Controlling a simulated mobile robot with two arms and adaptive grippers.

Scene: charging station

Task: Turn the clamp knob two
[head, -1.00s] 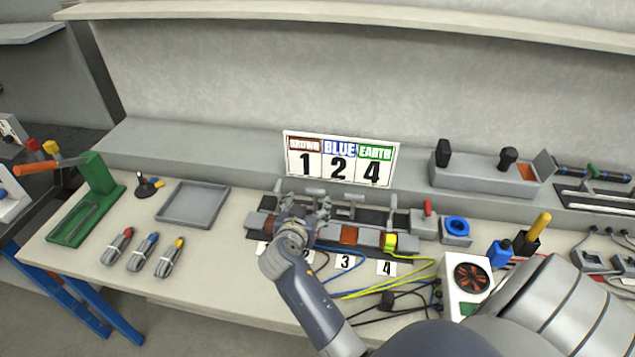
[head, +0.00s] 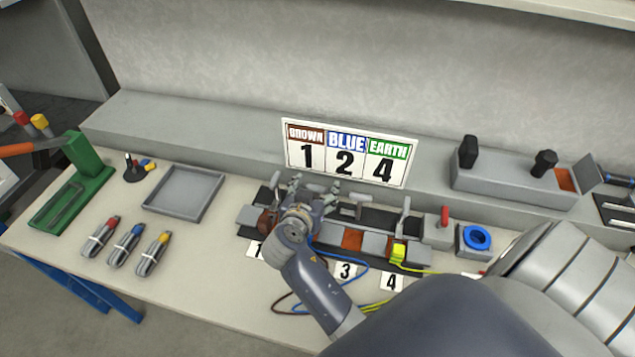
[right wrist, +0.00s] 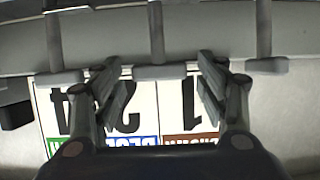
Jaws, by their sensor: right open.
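The terminal block (head: 373,244) lies on the bench with grey T-shaped clamp knobs along its back. My right gripper (head: 311,193) is above the block's left part, its fingers spread and empty. In the right wrist view, the T-shaped knob two (right wrist: 158,72) stands between the open fingers (right wrist: 160,82), with a gap on both sides. Knob one (right wrist: 265,65) is to the right there, and knob three (right wrist: 60,80) to the left. In the head view, knob three (head: 358,203) and the rightmost knob (head: 404,212) are clear of the gripper. The wrist hides label 2. My left gripper is out of view.
A sign (head: 345,154) reading brown 1, blue 2, earth 4 stands behind the block. A grey tray (head: 150,208) and several cable bundles (head: 128,243) lie left. A red-handled switch (head: 441,230) and a blue ring (head: 477,237) stand right.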

